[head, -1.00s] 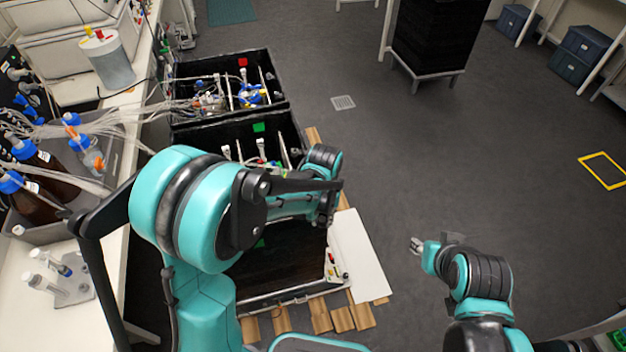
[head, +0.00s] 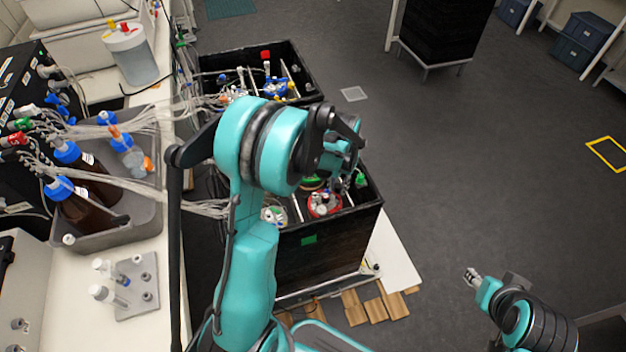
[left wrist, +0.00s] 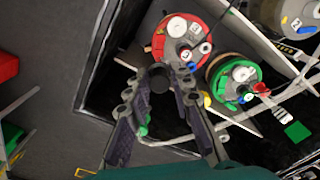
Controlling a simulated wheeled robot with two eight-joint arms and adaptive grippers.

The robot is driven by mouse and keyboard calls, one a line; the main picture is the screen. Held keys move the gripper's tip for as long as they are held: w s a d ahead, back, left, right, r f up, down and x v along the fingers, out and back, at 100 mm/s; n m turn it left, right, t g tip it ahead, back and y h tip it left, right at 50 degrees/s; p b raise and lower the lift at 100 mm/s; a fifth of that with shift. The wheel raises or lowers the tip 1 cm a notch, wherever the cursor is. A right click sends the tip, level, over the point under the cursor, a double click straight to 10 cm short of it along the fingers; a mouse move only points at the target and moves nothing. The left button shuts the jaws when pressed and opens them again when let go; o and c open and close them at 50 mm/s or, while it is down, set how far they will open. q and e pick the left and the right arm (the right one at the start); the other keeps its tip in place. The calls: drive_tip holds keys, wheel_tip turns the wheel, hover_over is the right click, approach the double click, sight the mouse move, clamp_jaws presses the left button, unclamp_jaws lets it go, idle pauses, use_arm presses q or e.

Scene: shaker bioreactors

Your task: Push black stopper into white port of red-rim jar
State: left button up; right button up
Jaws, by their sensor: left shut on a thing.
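The red-rim jar (left wrist: 160,46) is at the top of the left wrist view, its lid carrying a large white cap and several small ports. White ports (left wrist: 186,54) sit on its near side. In the head view the red-rim jar (head: 323,212) stands in the near black box, partly behind my left arm. My left gripper (left wrist: 158,92) is shut on a black stopper (left wrist: 158,76), which shows just below the jar's rim in the left wrist view. I cannot tell the stopper's height above the jar. My right gripper (head: 471,276) is far off to the right over the floor.
A green-rim jar (left wrist: 258,74) stands beside the red-rim jar, with tubes crossing near it. The black box's walls (head: 330,250) surround the jars. A bench with a grey tray (head: 150,205) and brown bottles is at left.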

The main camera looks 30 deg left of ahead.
use_arm(q)
drive_tip(key=shift+n, duration=0.3)
drive_tip(key=shift+w+a+f+b, duration=0.3)
drive_tip(key=shift+a+f+b, duration=0.4)
drive_tip(key=shift+a+f, duration=0.8)
drive_tip(key=shift+w+a+f+b, duration=0.25)
drive_tip(key=shift+a+f+b, duration=0.45)
drive_tip(key=shift+a+f, duration=0.8)
drive_tip(key=shift+w+a+f+b, duration=0.3)
drive_tip(key=shift+a+f+b, duration=0.4)
drive_tip(key=shift+a+f, duration=0.8)
drive_tip(key=shift+d, duration=0.1)
use_arm(e)
drive_tip(key=f, duration=0.3)
drive_tip(key=s+d+f, duration=0.1)
drive_tip(key=shift+f, duration=0.35)
drive_tip(key=shift+f, duration=0.15)
use_arm(q)
drive_tip(key=shift+f+b, duration=1)
use_arm(e)
drive_tip(key=shift+f, duration=1)
use_arm(q)
drive_tip(key=o, duration=0.8)
use_arm(e)
drive_tip(key=shift+a, duration=0.1)
